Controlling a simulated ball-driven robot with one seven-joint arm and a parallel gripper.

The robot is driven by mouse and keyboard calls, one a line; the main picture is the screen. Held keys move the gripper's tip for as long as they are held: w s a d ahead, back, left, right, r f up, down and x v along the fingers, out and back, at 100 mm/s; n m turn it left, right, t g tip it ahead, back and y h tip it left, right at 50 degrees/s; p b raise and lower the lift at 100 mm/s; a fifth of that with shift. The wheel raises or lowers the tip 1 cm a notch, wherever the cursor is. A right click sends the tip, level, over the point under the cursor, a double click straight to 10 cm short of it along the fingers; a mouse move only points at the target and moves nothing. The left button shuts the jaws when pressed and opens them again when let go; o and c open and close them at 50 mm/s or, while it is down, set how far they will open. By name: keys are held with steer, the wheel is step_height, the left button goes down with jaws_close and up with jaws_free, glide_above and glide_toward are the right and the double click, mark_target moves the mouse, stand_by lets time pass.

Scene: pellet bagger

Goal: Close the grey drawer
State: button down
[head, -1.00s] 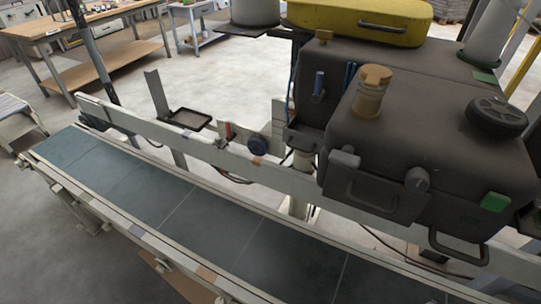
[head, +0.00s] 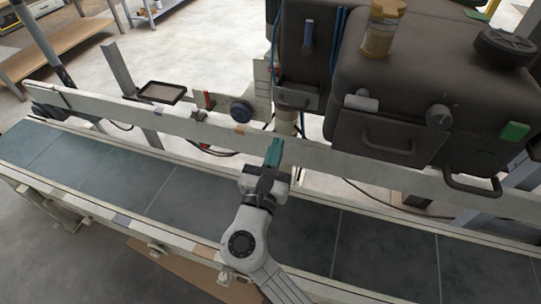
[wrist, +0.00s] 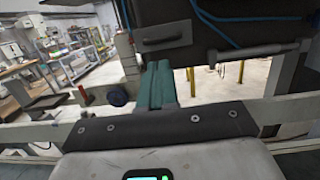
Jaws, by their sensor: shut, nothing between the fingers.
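My gripper (head: 274,148) is shut and empty, its teal fingers together over the conveyor's far rail. The fingers also show in the wrist view (wrist: 157,85), pointing forward. A small dark grey drawer (head: 297,99) with a bar handle sits low on the left part of the dark machine, beyond and slightly right of my fingertips. A wider dark grey front (head: 385,140) with a handle is further right, clear of my gripper.
The conveyor belt (head: 180,195) runs across below my arm, with a pale rail (head: 190,125) behind it. A blue knob (head: 241,111) and a small dark tray (head: 162,92) are to the left. The machine's grey knob (head: 438,117) and lower handle (head: 473,187) stick out at right.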

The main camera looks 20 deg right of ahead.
steer(key=p, duration=0.1)
glide_toward(295, 100)
steer(key=w+d+r, duration=0.1)
steer(key=w+d, duration=0.1)
steer(key=w, duration=0.1)
steer(key=shift+s+a+r, duration=0.1)
steer(key=shift+a+r, duration=0.1)
steer(key=b+x, duration=0.1)
steer(key=x, duration=0.1)
steer(key=f+x, duration=0.1)
steer(key=x, duration=0.1)
steer(key=b+x, duration=0.1)
steer(key=x, duration=0.2)
steer(key=shift+d+f+b, duration=0.15)
steer(key=shift+f+b, duration=0.05)
steer(key=shift+b, duration=0.15)
steer(key=shift+d+r, duration=0.1)
steer(key=shift+r, duration=0.15)
steer(key=shift+w, duration=0.2)
